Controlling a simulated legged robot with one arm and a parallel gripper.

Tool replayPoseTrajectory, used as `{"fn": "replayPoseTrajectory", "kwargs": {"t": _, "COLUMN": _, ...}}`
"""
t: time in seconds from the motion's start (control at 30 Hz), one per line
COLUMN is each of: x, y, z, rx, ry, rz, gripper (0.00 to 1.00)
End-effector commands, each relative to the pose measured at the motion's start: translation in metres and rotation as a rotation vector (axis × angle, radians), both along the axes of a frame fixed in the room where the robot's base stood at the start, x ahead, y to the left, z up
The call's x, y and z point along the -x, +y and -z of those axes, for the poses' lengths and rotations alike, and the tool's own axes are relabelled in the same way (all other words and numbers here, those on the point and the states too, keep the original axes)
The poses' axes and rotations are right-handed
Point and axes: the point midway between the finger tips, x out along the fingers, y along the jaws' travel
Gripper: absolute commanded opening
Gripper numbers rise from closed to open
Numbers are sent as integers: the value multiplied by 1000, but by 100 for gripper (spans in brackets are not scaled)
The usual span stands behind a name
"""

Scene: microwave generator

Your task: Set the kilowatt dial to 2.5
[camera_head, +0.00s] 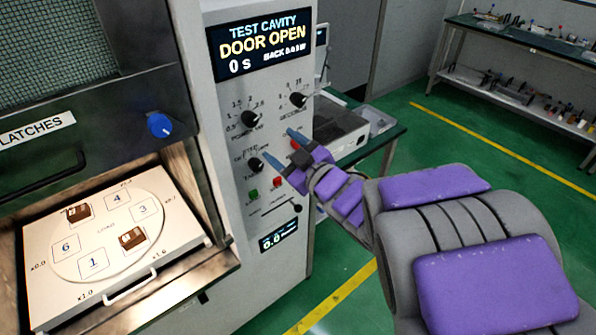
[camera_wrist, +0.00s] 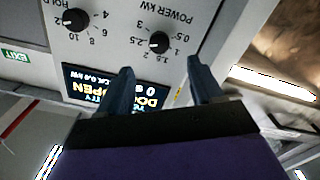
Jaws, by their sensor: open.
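My gripper (camera_head: 278,145) is open and empty in front of the panel, appearing below and right of the dial. In the wrist view, my gripper's blue fingertips (camera_wrist: 160,66) are spread wide, and the dial shows beyond the gap between them, apart from both.
A second black knob (camera_head: 298,99) sits right of the dial, and a third (camera_head: 255,164) below it. A green button (camera_head: 253,195) and red buttons are nearby. The display (camera_head: 262,45) reads DOOR OPEN. At left, the open cavity holds a white tray (camera_head: 190,235) with two brown blocks.

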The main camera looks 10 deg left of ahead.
Motion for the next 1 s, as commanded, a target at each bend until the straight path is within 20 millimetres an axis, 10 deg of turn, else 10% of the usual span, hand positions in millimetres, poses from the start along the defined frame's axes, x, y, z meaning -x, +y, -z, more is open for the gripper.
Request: {"fn": "replayPoseTrajectory", "kwargs": {"t": 1.0, "x": 29, "y": -38, "z": 1, "rx": 7, "ry": 6, "rz": 13, "gripper": 66}}
